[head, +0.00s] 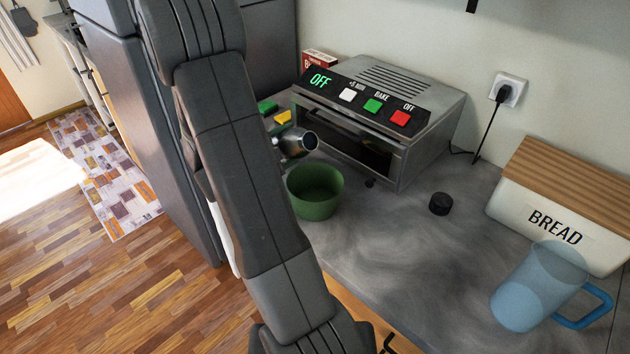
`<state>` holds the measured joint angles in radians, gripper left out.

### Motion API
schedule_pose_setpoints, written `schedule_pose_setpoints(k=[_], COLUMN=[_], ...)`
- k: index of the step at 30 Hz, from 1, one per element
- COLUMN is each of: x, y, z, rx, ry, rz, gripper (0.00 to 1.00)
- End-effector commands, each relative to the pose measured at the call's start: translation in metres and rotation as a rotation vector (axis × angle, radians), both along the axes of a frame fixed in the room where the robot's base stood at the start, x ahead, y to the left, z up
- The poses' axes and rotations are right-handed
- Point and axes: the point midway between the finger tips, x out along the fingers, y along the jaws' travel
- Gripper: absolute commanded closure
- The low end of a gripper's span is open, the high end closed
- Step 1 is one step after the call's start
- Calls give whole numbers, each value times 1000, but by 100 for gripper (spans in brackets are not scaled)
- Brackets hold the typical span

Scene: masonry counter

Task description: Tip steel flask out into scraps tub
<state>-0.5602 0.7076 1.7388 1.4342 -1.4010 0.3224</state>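The steel flask (297,144) shows just right of my arm, tipped well over, with its round open mouth facing right and towards the camera. It is at the back rim of the green tub (316,194), its mouth a little above and behind the tub's opening. The tub stands upright on the counter, its left edge close behind my arm. My gripper (277,138) is mostly hidden behind my arm; only a small dark part shows at the flask's rear end, where it holds the flask tilted. No contents are seen leaving the flask.
A toaster oven (385,115) stands behind the tub. A black cap (440,203) lies to the right on the counter. A bread bin (565,205) and blue jug (545,285) stand at the far right. Small yellow (283,117) and green (267,106) items lie behind the flask.

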Motion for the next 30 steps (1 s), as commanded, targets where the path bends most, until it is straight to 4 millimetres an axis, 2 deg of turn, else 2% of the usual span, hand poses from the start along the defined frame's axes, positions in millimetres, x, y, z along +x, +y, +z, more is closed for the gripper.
schedule_pose_setpoints(k=[30], x=[2], y=[2], z=[8], rx=[98], ry=[-99], rz=[0], gripper=[77])
